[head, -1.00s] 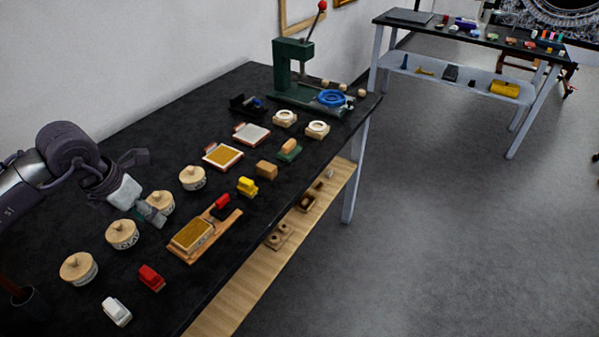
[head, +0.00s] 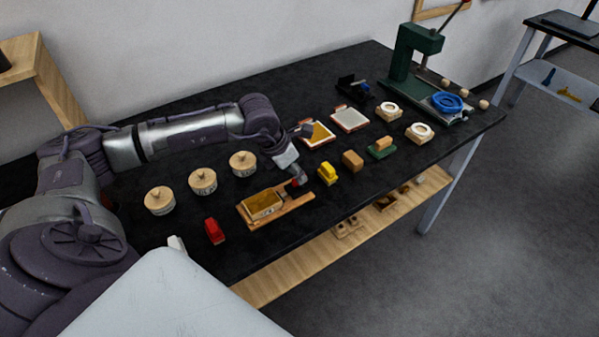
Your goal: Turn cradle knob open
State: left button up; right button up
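The cradle is a wooden board (head: 298,207) with a gold-topped block (head: 263,204) on its left part, lying near the front edge of the black workbench. A small red piece (head: 297,181), apparently its knob, shows at the right end of the board, mostly covered by my gripper. My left gripper (head: 298,179) reaches in from the left, pointing down at the red piece. It is at or against it; whether its fingers are closed around it is too small to tell. My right gripper is not in view.
Several lidded round pots (head: 203,181) stand left of the cradle, with a red block (head: 214,231) in front. A yellow block (head: 327,173) and a brown block (head: 352,161) stand close on the right. A green press (head: 415,55) is at the far end.

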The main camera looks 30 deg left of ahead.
pick_arm(q)
jog(key=shift+x, duration=1.55)
grip_shut()
